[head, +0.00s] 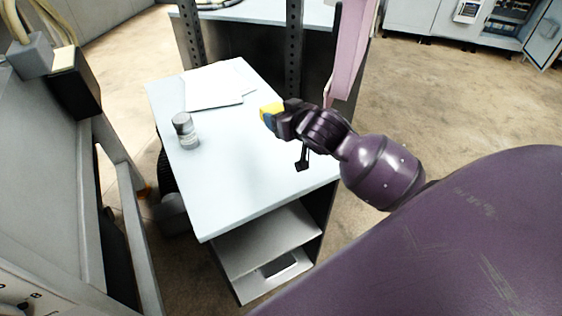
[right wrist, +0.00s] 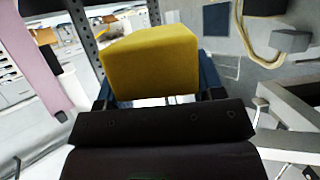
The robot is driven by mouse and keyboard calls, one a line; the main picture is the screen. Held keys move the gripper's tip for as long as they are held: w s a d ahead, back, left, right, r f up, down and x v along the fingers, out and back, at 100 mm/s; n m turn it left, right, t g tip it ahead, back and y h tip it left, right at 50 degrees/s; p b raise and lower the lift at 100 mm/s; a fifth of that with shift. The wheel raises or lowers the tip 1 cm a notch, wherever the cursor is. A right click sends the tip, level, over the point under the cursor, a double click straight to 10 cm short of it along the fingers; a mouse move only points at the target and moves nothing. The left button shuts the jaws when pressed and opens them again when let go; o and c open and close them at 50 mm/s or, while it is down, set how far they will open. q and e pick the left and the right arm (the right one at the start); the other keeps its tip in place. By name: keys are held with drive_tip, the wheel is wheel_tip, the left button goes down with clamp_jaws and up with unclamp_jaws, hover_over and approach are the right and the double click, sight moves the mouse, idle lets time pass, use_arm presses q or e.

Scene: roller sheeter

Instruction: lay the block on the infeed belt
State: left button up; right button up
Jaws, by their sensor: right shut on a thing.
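A yellow block (right wrist: 150,60) is held in my right gripper (head: 268,114), which is shut on it. In the head view the block (head: 272,108) shows as a small yellow patch at the gripper's tip, above the far right part of the pale cart top. In the right wrist view the block fills the upper middle, between the blue fingers. I cannot make out the infeed belt in these frames. My left gripper is not in view.
The cart top (head: 222,205) carries a grey cylindrical can (head: 186,131) and white sheets (head: 214,86). Dark perforated posts (head: 294,45) and a pink panel (head: 349,50) stand behind it. A large grey machine (head: 45,160) is at left. The cart's front is clear.

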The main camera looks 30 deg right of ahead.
wheel_tip(320, 180, down, 16)
drive_tip(key=shift+r, duration=0.1)
idle(0.5)
drive_tip(key=o, duration=1.1)
drive_tip(key=shift+f, duration=0.2)
drive_tip(key=shift+c, duration=0.2)
